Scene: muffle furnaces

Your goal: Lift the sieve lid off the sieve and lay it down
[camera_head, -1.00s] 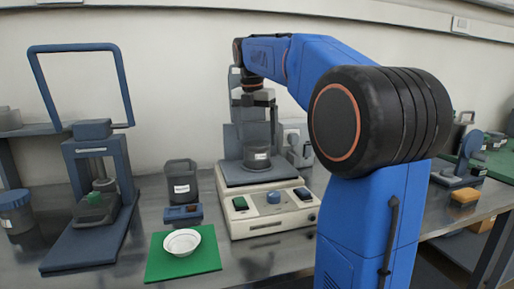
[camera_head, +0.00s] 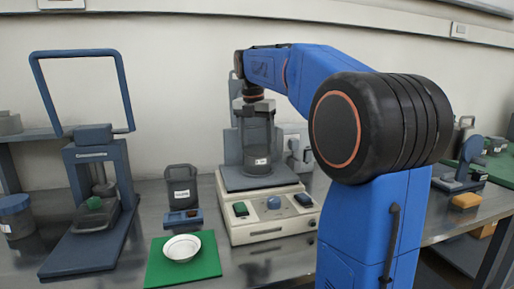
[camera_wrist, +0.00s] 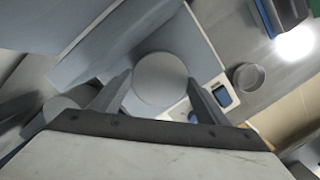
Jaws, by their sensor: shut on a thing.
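My gripper (camera_head: 255,112) is above the shaker's grey platform, pointing down. In the wrist view its two fingers (camera_wrist: 158,97) stand on either side of a round grey disc, the sieve lid (camera_wrist: 160,78), and are shut on it. The dark cylindrical sieve (camera_head: 258,161) with a white label stands upright on the platform (camera_head: 238,180) below my gripper. In the head view the lid is too small and dark to make out, so I cannot tell whether it touches the sieve.
The cream shaker base (camera_head: 262,228) has a blue knob and buttons. To its left are a white bowl (camera_head: 182,248) on a green mat (camera_head: 208,268), a dark labelled container (camera_head: 181,188) and a blue-framed press (camera_head: 90,200). Bare bench lies between mat and shaker.

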